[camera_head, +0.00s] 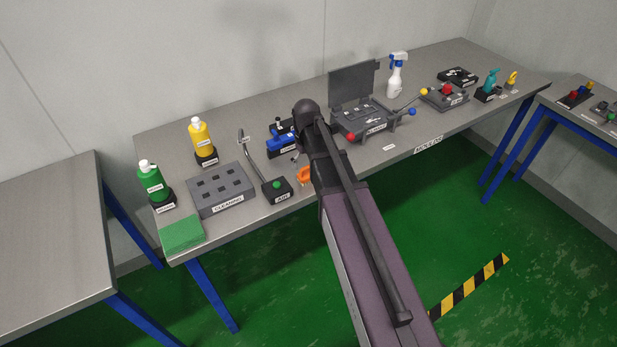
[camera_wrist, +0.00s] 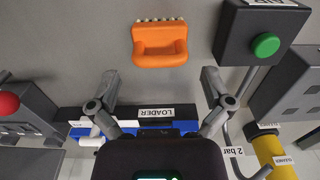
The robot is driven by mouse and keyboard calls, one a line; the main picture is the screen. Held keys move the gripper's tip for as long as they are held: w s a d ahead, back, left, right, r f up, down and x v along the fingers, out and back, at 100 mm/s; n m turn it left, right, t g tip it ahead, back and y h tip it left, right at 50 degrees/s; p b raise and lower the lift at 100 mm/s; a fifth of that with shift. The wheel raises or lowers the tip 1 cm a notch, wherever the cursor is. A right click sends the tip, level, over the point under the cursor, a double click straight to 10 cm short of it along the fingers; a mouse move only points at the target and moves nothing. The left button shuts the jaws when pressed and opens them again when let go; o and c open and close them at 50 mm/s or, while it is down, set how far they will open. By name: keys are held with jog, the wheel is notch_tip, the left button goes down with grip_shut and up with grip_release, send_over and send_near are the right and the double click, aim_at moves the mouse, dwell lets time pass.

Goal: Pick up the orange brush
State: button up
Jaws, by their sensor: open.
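The orange brush (camera_wrist: 160,45) lies on the grey metal table in the wrist view, near the top centre, with a row of pale bristles along its upper edge. In the head view the brush (camera_head: 304,174) shows as a small orange shape near the table's front edge, just left of my arm. My gripper (camera_wrist: 158,80) is open and empty, its two fingers spread wide. The brush is in front of the gap between the fingers and is not touched by them.
A black box with a green button (camera_wrist: 266,45) stands just right of the brush in the wrist view. The blue loader (camera_head: 281,142) sits behind it. A grey cleaning block (camera_head: 222,187) is to the left, and a grey lidded machine (camera_head: 362,122) to the right. Bare table surrounds the brush.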

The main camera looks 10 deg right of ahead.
aim_at(307, 168)
jog(key=shift+f, duration=0.1)
jog(key=shift+s+f+b, duration=0.1)
jog(key=shift+f+b, duration=2.4)
jog(key=shift+b, duration=0.15)
jog(key=c, duration=0.9)
